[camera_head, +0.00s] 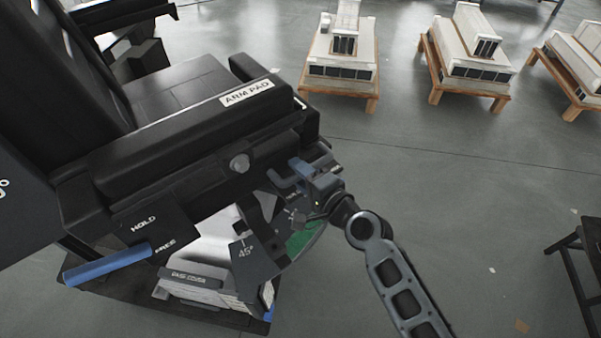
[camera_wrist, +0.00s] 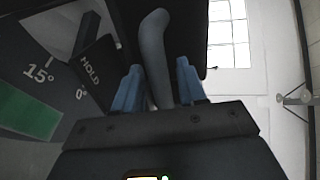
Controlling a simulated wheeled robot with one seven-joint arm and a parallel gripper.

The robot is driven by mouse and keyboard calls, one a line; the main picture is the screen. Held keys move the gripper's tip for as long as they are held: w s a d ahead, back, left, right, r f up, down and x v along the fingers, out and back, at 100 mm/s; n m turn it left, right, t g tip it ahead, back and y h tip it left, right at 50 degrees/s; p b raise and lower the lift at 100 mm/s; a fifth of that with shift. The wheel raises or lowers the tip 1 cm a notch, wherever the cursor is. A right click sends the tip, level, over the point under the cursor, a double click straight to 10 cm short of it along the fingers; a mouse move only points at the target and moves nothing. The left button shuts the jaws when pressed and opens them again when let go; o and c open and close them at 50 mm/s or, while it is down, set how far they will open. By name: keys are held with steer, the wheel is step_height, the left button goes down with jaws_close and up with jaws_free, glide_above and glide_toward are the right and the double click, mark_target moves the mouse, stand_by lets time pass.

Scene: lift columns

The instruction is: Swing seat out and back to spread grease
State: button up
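The black seat (camera_head: 180,84) is at the upper left of the head view, with a padded arm marked ARM PAD (camera_head: 245,94) along its side. A plate with a 45° mark (camera_head: 247,250) and a green band (camera_head: 304,240) shows below it. The wrist view shows a 15° mark and a green band (camera_wrist: 28,112) at the left. My gripper (camera_head: 303,172) is at the seat's front corner, under the arm pad. No grease is discernible.
A HOLD/FREE plate (camera_head: 152,228) with a blue lever (camera_head: 107,264) is at the seat's lower left. A light base cover (camera_head: 200,277) stands beneath. Pale machine models on wooden stands (camera_head: 340,85) stand at the back. A dark table (camera_head: 575,247) is at right.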

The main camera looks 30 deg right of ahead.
mark_target(307, 135)
jaws_close()
steer(key=shift+d, duration=0.1)
stand_by(0.4)
steer(key=shift+w+d+f+y+b, duration=0.15)
steer(key=shift+w+d+y+b, duration=0.3)
steer(key=shift+b, duration=0.5)
steer(key=w+d+n+y+b, duration=0.1)
steer(key=w+d+b, duration=0.1)
steer(key=b, duration=0.1)
steer(key=w+d+n+g+y+b, duration=0.1)
steer(key=w+d+n+y+b, duration=0.1)
steer(key=w+d+b, duration=0.1)
steer(key=w+d+n+g+y+b, duration=0.1)
steer(key=w+d+b, duration=0.1)
steer(key=d+b, duration=0.1)
steer(key=shift+w+d+y+b, duration=0.1)
steer(key=shift+w+y+b, duration=0.2)
steer(key=shift+b, duration=0.3)
steer(key=w+d+n+g+y+b, duration=0.4)
steer(key=w+b, duration=0.6)
steer(key=shift+w+d+r+n+b, duration=0.2)
steer(key=shift+w+d+n+b, duration=0.15)
steer(key=shift+n, duration=0.05)
steer(key=shift+w+r, duration=0.1)
